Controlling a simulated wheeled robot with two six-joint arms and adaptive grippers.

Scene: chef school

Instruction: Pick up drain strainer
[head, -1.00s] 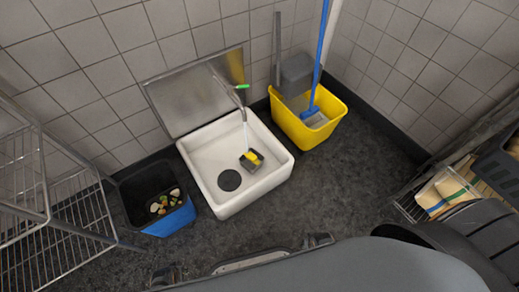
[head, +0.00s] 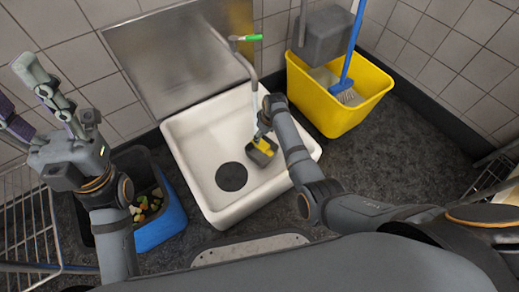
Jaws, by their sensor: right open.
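A small dark square drain strainer with yellow on it (head: 261,152) sits in the white floor sink (head: 204,207), right of the round black drain (head: 231,177). My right gripper (head: 262,135) reaches down from the right, just above the strainer. Its fingers are open; they are small in view and partly hide the strainer's upper side, so I cannot tell if they touch it. My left gripper (head: 32,98) is raised at the left, away from the sink, with its two fingers apart and empty.
A faucet (head: 242,62) with a green handle stands over the sink. A yellow mop bucket (head: 342,105) is at the right, a blue-and-black bin (head: 163,222) with food scraps at the left. A wire rack (head: 30,228) stands at the far left.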

